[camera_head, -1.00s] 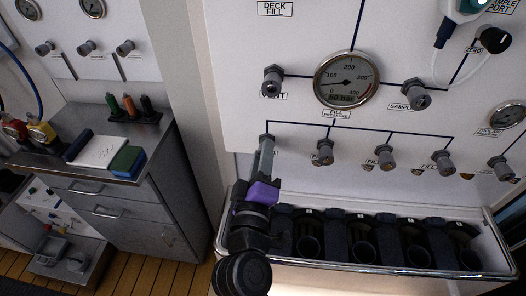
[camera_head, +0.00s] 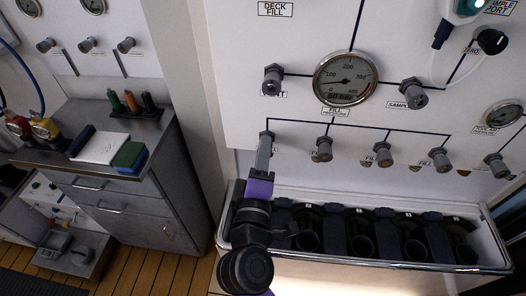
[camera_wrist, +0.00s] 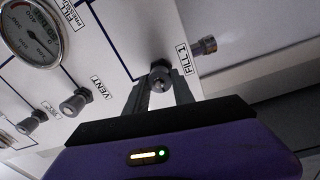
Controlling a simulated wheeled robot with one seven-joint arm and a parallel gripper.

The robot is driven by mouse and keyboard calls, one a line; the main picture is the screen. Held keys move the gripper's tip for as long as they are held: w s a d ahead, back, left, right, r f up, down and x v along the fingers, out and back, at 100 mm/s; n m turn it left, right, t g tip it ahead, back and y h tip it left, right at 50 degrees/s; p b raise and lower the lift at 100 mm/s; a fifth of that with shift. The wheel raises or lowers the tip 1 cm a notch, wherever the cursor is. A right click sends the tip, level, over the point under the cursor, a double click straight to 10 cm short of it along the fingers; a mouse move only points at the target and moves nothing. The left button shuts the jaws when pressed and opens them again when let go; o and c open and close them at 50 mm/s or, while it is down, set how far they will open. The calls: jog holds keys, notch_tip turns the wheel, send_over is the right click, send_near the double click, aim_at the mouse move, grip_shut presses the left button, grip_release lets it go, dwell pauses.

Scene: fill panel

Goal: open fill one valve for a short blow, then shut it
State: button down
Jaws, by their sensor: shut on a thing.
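The fill one valve (camera_head: 266,136) is a grey knob at the left end of the lower row on the white panel. In the wrist view its knob (camera_wrist: 160,79) sits between my two grey fingers, beside the "FILL 1" label (camera_wrist: 186,60). My gripper (camera_head: 264,150) is shut on this knob, with its purple body (camera_head: 259,188) just below. The fingers hide part of the knob in the head view. Whether the valve is open or shut cannot be told. The fill pressure gauge (camera_head: 345,78) is above right, and its needle also shows in the wrist view.
The vent knob (camera_head: 273,78) is above the held valve. Several more fill knobs run to its right, the nearest (camera_head: 321,149) close by. A metal-rimmed trough (camera_head: 400,267) with dark bottle holders lies below. A grey cabinet (camera_head: 120,190) stands left.

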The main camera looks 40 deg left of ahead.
jog(key=c, duration=1.1)
grip_release()
jog(key=shift+s+f, duration=0.1)
jog(key=shift+f, duration=0.1)
jog(key=shift+r, duration=0.1)
jog(key=shift+b+v, duration=0.65)
jog(key=shift+v, duration=3.2)
